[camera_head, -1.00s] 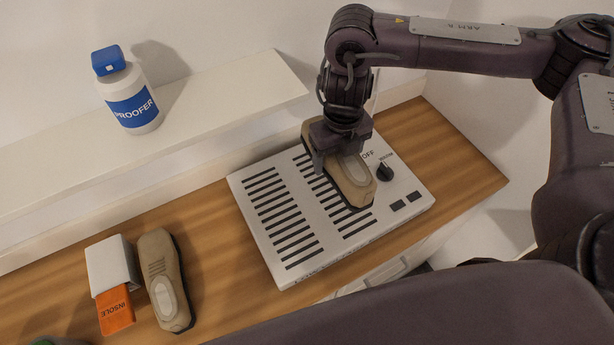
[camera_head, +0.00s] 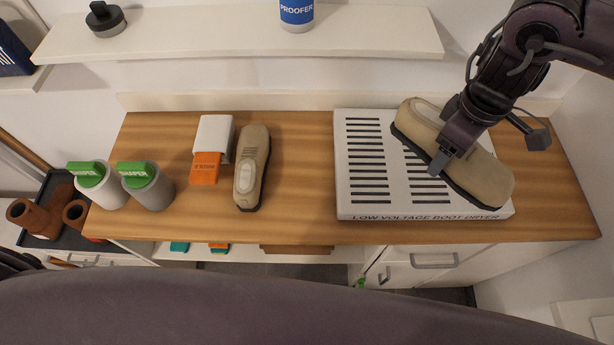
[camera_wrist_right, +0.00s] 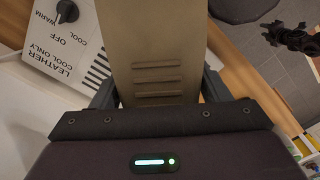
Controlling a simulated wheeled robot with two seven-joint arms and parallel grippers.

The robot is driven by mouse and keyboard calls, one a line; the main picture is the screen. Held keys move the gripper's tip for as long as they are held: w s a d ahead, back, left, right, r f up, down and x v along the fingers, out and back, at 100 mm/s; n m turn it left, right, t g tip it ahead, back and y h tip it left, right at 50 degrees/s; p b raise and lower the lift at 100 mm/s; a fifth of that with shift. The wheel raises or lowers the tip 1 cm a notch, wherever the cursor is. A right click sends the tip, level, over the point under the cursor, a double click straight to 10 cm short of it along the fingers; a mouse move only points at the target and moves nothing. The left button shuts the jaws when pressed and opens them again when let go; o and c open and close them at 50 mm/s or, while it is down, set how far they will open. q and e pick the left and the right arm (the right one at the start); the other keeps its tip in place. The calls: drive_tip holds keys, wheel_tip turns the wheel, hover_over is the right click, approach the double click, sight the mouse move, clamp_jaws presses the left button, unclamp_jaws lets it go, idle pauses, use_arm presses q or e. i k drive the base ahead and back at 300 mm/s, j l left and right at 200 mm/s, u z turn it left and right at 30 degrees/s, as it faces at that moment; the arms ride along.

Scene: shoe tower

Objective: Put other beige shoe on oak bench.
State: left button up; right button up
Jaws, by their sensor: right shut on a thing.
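One beige shoe (camera_head: 478,178) is held by my right gripper (camera_head: 450,150), tilted, in front of the boot dryer's top in the head view. The gripper is shut across its middle. The wrist view shows the ribbed beige shoe (camera_wrist_right: 155,75) between both fingers. My left gripper is not in view.
The white boot dryer (camera_head: 350,212) fills the bench's right part. Bare wood lies between the resting shoe and dryer. A white shelf (camera_head: 200,35) runs behind.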

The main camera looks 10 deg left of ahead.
sight(308, 179)
drive_tip(key=k+j, duration=0.1)
drive_tip(key=j, duration=0.2)
drive_tip(key=j+z, duration=0.15)
drive_tip(key=j, duration=0.15)
drive_tip(key=k+j, duration=0.15)
drive_tip(key=j, duration=0.15)
drive_tip(key=i+j+z, duration=0.1)
drive_tip(key=j, duration=0.25)
drive_tip(key=j+z, duration=0.15)
drive_tip(key=j, duration=0.2)
drive_tip(key=i, duration=0.25)
